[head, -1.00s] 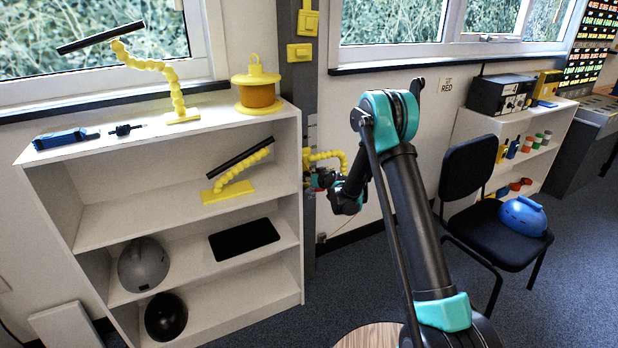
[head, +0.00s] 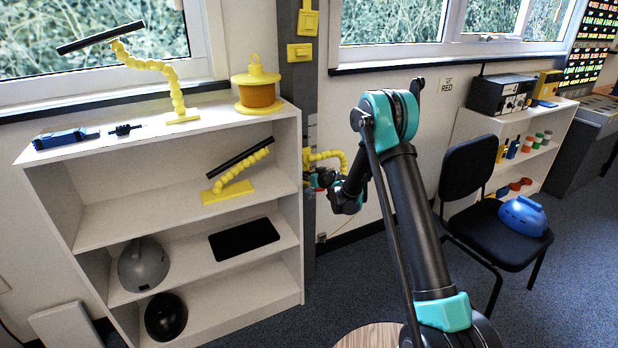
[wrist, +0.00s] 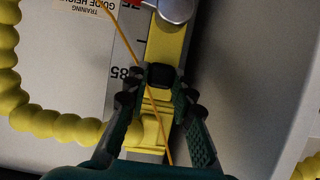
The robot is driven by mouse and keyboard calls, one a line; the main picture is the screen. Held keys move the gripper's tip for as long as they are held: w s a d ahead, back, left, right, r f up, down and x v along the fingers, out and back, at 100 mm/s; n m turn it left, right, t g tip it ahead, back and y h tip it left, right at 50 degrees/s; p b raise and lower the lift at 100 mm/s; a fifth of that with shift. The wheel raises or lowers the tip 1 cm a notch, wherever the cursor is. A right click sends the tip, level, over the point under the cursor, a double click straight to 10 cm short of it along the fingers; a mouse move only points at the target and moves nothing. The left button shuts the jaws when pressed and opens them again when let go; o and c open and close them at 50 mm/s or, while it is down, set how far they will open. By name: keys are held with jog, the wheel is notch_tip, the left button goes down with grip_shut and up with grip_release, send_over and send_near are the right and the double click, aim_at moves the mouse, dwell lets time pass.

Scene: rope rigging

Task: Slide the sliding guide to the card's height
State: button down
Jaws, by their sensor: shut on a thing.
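In the wrist view a flat rail with a printed scale (wrist: 124,47) runs up the picture, reading "85" and carrying a red patch (wrist: 131,3) at the top edge. The yellow sliding guide (wrist: 152,128) sits on this rail, with a dark block at its upper end. My gripper (wrist: 158,92) is shut on the guide, a finger on each side. In the head view my gripper (head: 322,180) is small and partly hidden at the grey post (head: 309,250).
A label (wrist: 86,6) with "GUIDE HEIGHT" lies beside the rail. A thin orange cord (wrist: 130,45) crosses the rail and guide. A yellow segmented arm (wrist: 12,90) curves at left. A white shelf unit (head: 290,130) stands left of the post; a chair (head: 468,166) stands at right.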

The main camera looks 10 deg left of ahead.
notch_tip(320, 180, up, 11)
jog(key=shift+f, duration=0.1)
dwell(0.3)
jog(key=c, duration=1.3)
grip_release()
jog(key=v, duration=1.2)
jog(key=shift+f, duration=0.1)
jog(key=shift+d, duration=0.1)
